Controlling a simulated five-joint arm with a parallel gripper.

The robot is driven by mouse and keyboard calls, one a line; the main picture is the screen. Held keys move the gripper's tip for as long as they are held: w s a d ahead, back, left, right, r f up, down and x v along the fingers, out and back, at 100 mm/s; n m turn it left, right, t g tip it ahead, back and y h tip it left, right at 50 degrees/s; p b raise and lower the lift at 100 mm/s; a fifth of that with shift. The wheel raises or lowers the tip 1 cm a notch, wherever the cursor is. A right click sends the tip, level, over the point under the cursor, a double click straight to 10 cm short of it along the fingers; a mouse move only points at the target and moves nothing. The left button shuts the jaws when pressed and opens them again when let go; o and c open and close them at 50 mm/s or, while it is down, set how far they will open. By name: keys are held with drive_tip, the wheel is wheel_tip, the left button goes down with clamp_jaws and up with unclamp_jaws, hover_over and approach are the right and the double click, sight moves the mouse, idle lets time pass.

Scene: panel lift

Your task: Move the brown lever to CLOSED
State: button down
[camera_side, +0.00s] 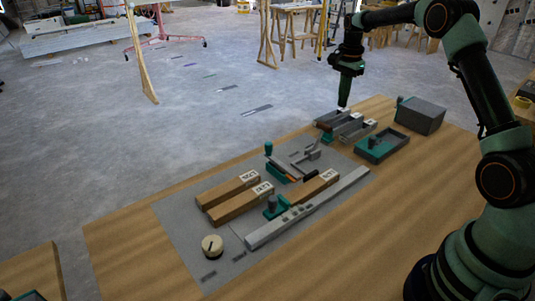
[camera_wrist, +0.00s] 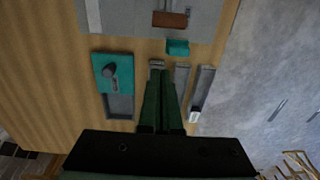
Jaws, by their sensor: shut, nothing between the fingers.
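In the side view, several brown blocks with white labels lie on the grey panel: two long ones, left (camera_side: 228,192) and front-left (camera_side: 240,205), and one farther right (camera_side: 312,190). Which of them, if any, is the brown lever I cannot tell, and the labels are too small to read. The wrist view shows one brown piece (camera_wrist: 170,19) near the top edge. My gripper (camera_side: 344,104) is shut and empty, pointing down over the grey bars at the panel's far end. In the wrist view its green fingers (camera_wrist: 158,74) are together beside those bars, away from the brown piece.
Grey bars (camera_wrist: 181,82) lie by my fingers. A teal and grey tray (camera_side: 382,148) with a knob and a grey box (camera_side: 420,115) stand right of them. A long grey rail (camera_side: 308,208) runs along the panel's front, with a round dial (camera_side: 212,245) at its near end.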

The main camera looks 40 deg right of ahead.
sight(319, 138)
wheel_tip(319, 138, down, 8)
drive_tip(key=shift+r, duration=0.1)
drive_tip(key=shift+a+r, duration=0.35)
drive_tip(key=shift+a, duration=0.55)
drive_tip(key=shift+a+r, duration=0.3)
drive_tip(key=shift+a, duration=0.55)
